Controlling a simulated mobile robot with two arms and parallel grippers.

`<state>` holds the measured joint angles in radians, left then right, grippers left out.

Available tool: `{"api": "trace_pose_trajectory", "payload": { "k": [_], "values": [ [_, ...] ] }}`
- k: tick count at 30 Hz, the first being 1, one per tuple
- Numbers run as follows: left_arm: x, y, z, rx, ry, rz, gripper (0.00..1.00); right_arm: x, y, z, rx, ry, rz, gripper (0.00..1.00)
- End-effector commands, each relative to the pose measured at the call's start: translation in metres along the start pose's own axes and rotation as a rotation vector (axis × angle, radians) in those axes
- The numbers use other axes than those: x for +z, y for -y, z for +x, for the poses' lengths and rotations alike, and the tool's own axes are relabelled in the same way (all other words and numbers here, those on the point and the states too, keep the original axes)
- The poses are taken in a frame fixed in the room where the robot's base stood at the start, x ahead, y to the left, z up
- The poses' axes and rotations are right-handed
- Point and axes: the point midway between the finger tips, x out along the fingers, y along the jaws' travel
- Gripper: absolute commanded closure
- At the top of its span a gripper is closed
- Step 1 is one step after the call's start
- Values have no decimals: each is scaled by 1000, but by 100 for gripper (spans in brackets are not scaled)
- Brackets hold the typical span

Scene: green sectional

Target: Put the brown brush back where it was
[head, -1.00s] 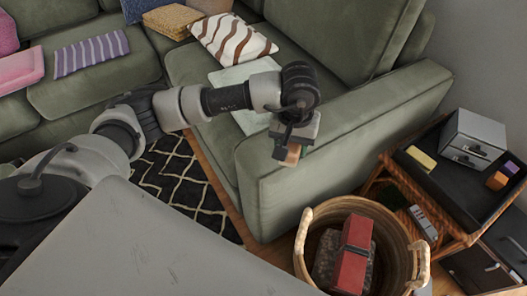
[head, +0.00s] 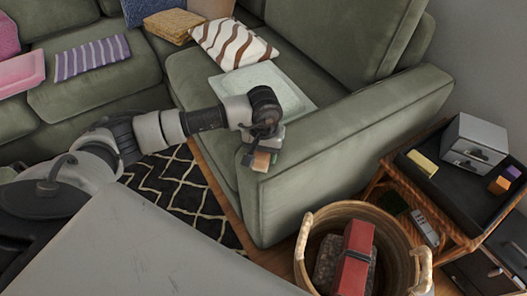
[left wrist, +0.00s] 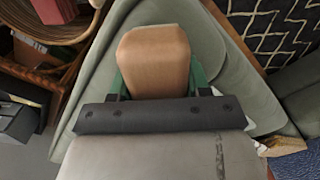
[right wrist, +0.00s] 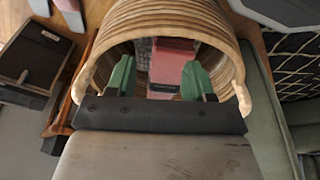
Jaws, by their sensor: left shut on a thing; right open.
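My left gripper (head: 264,150) is shut on the brown brush (left wrist: 155,58), in front of the inner side of the sofa's right arm. In the left wrist view the brush shows as a smooth tan-brown block between green fingers; the rest of it is hidden. In the head view only a small brown part of the brush (head: 262,161) shows below the gripper. My right gripper (right wrist: 157,78) shows only in its own wrist view. It is open, with the wicker basket's opening beyond its fingers and nothing held between them.
The wicker basket (head: 312,230) stands on the floor and holds a red block (head: 355,258). A side table (head: 452,190) at right carries a grey drawer box (head: 474,140) and small blocks.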

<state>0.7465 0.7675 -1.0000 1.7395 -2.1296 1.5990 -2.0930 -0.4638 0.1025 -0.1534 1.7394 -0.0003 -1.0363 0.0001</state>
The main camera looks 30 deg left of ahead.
Motion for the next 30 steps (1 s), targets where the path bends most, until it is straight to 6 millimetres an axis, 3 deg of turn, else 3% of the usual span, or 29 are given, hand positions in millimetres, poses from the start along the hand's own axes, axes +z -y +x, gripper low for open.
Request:
{"api": "trace_pose_trajectory", "payload": {
  "k": [9, 10, 15, 26, 30],
  "values": [
    [0, 0, 1, 0, 0, 0, 82, 4, 0, 0, 0, 14, 1, 48],
    [0, 0, 2, 0, 0, 0, 51, 3, 0, -2, 0, 9, 1, 48],
    [0, 0, 1, 0, 0, 0, 27, 1, 0, -5, 0, 2, 1, 48],
    [0, 0, -1, 0, 1, 0, 27, 3, -1, -4, 1, 6, 1, 48],
    [-1, 0, -23, 0, -5, 1, 27, 9, -3, 7, 4, 16, -1, 48]
  ]
}}
